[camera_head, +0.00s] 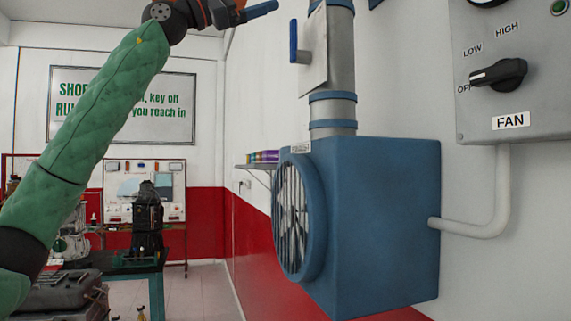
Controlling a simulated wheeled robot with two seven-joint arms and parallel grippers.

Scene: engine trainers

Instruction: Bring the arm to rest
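My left arm (95,130), in a green quilted sleeve, rises from the lower left to the top edge. Its gripper (258,10) is at the top, left of the duct, partly cut off by the frame. One blue finger shows, pointing right, and it looks apart from the duct. I cannot tell whether the gripper is open or shut, and I see nothing held. My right arm and gripper are not in view.
A blue fan box (375,220) hangs on the right wall below a grey duct (333,115) with a blue-handled plate (313,55). A grey FAN panel (525,85) has a black knob (498,74) pointing left near OFF. An engine (147,220) stands behind left.

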